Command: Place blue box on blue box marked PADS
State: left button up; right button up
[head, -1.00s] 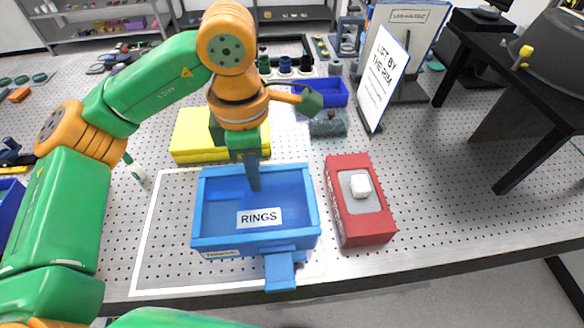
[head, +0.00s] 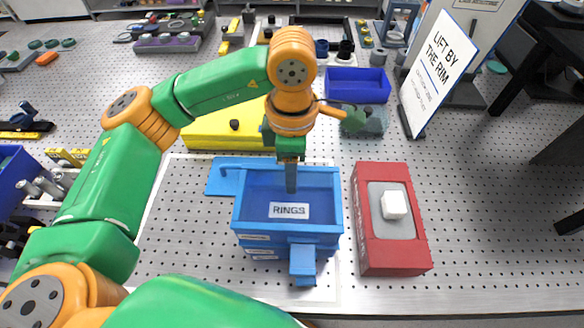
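The blue box marked RINGS (head: 317,229) is an open, empty-looking tray with a tab at its front. It sits level over a second blue box (head: 262,256), whose small front label is too small to read and which is mostly hidden. I cannot tell whether the two touch all around. My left gripper (head: 291,180) is at the upper box's back wall, one finger showing inside and the other hidden behind the wall; it looks shut on that rim. A flat blue piece (head: 224,179) sticks out at the back left. My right gripper is out of view.
A red box with a white block (head: 394,205) stands close on the right. Yellow box (head: 213,134) and dark blue bin (head: 357,85) are behind. A "LIFT BY THE RIM" sign (head: 438,72) stands at back right. The perforated table is clear on the left inside the white outline.

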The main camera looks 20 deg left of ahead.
pick_arm(q)
jog(key=shift+s+r, duration=0.1)
jog(key=shift+s, duration=0.05)
jog(key=r, duration=0.3)
jog(key=shift+w+b, duration=0.2)
jog(key=shift+b, duration=0.2)
notch_tip(320, 180, up, 9)
jog(key=p, duration=0.1)
jog(key=shift+s+p, duration=0.15)
jog(key=shift+p, duration=0.15)
